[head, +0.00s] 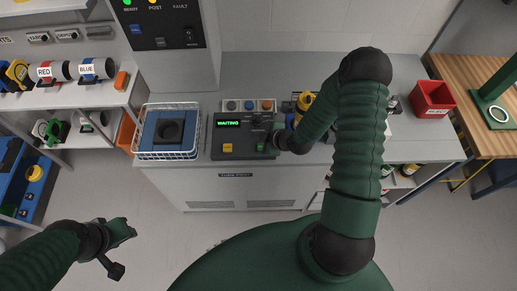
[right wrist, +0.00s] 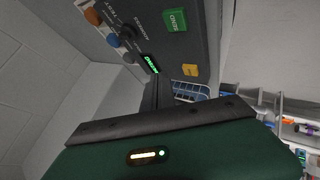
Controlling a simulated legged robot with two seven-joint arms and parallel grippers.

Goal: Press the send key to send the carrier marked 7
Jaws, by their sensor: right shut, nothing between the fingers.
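A dark console (head: 240,152) stands on the grey counter. Its small green display (head: 228,123) reads WAITING. The green SEND key (right wrist: 175,20) shows in the right wrist view, with a yellow key (right wrist: 190,70) and an address knob (right wrist: 127,32) near it. My right gripper (head: 268,143) is shut and empty over the right part of the console, close to the SEND key; contact cannot be made out. My left gripper (head: 122,231) hangs over the floor at the lower left, away from the counter; its jaw opening is unclear. No carrier marked 7 can be made out.
A white wire basket (head: 147,155) with a blue pad stands left of the console. A tall panel (head: 164,28) with status lights rises behind. Shelves with red and blue labelled carriers are at left. A red bin (head: 433,98) sits at the right.

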